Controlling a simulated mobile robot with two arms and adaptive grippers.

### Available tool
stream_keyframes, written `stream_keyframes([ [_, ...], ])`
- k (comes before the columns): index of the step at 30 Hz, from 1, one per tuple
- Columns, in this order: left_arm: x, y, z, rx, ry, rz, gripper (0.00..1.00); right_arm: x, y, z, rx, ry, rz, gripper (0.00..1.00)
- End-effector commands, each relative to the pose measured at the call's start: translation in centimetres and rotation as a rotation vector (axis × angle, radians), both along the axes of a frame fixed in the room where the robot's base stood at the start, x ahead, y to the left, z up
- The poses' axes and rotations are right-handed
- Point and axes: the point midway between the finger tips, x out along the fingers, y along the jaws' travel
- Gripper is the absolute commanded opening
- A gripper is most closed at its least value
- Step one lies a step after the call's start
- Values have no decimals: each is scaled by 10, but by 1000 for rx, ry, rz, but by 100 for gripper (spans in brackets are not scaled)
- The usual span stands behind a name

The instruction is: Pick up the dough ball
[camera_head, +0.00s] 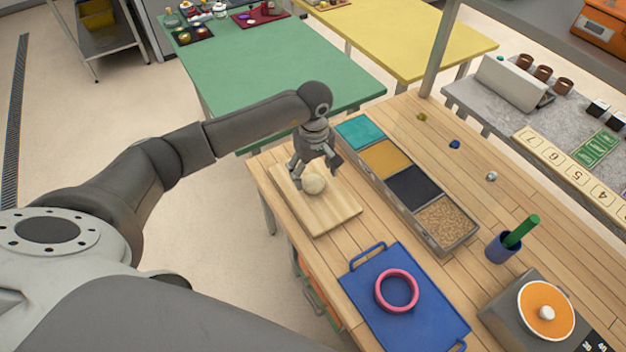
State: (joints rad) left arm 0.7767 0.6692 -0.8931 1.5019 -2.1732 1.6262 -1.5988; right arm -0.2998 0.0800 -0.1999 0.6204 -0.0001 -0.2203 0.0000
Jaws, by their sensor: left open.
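The pale, round dough ball (314,184) sits on a light wooden board (335,215) at the near left part of the wooden table. My left gripper (316,180) points down over the board, its fingers spread open around the dough ball, one at its left and one behind it at the right. Whether the fingers touch the ball cannot be told. The ball rests on the board. My right gripper is not in the view.
A divided tray (428,237) with teal, yellow, dark and grainy sections lies right of the board. A blue tray (428,318) with a pink ring (397,290) lies in front. A blue cup (499,250) holds a green stick, near a scale-like device (505,318). Green (290,65) and yellow tables stand behind.

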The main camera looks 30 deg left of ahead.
Motion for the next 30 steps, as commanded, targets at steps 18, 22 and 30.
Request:
stream_keyframes([
  [18,0,2,-41,0,1,0,76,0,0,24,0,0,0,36],
  [22,0,2,-41,0,1,0,60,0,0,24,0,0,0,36],
  [30,0,2,-40,0,1,0,25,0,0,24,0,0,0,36],
])
